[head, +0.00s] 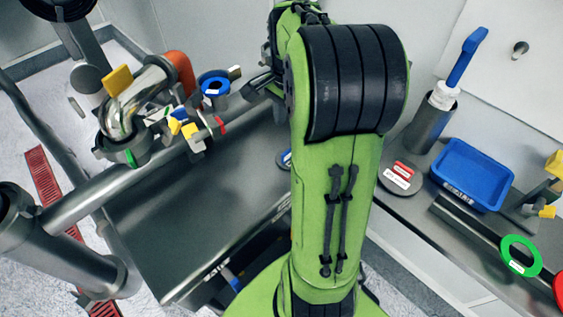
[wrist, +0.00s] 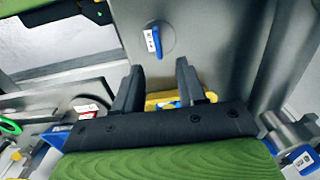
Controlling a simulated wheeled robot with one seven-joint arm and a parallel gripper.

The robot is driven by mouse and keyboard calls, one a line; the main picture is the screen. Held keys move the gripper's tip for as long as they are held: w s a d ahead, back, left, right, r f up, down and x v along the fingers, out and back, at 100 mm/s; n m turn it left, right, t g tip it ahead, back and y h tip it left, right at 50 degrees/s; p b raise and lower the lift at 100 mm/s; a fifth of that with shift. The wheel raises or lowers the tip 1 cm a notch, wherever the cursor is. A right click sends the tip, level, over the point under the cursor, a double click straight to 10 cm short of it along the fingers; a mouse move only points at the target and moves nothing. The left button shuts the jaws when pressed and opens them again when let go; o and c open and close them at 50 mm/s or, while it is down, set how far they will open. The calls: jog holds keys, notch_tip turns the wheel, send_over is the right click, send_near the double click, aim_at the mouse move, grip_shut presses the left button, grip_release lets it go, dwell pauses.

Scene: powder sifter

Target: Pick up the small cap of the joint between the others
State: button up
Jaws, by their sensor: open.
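My gripper (wrist: 158,74) shows in the wrist view with its two dark fingers apart and nothing clearly held between them. In the head view my gripper (head: 259,86) is partly hidden by my arm, left of the big green elbow. A small round grey disc with a blue and white tag (wrist: 153,40) lies on the steel surface beyond the fingertips. A yellow and blue part (wrist: 168,101) shows low behind the fingers, partly hidden. In the head view a blue ring-shaped part (head: 213,84) sits just left of my gripper. I cannot tell which part is the small cap.
A curved steel pipe (head: 136,98) with clamps stands at the left. Steel pipework (head: 110,190) borders the steel surface (head: 190,215). A blue tray (head: 472,175), a blue-handled brush (head: 464,58) and a green ring (head: 520,256) are at the right. The middle steel surface is mostly bare.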

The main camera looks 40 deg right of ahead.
aim_at(283, 157)
jog(key=f+b, duration=0.1)
jog(key=f, duration=0.2)
jog(key=f+b, duration=0.1)
jog(key=f, duration=0.3)
jog(key=f+b, duration=0.1)
jog(key=f, duration=0.2)
jog(key=shift+s+d+f+b, duration=0.1)
jog(key=shift+s+f+b, duration=0.2)
jog(key=shift+b, duration=0.1)
jog(key=shift+r, duration=0.1)
jog(key=shift+c, duration=0.3)
grip_shut()
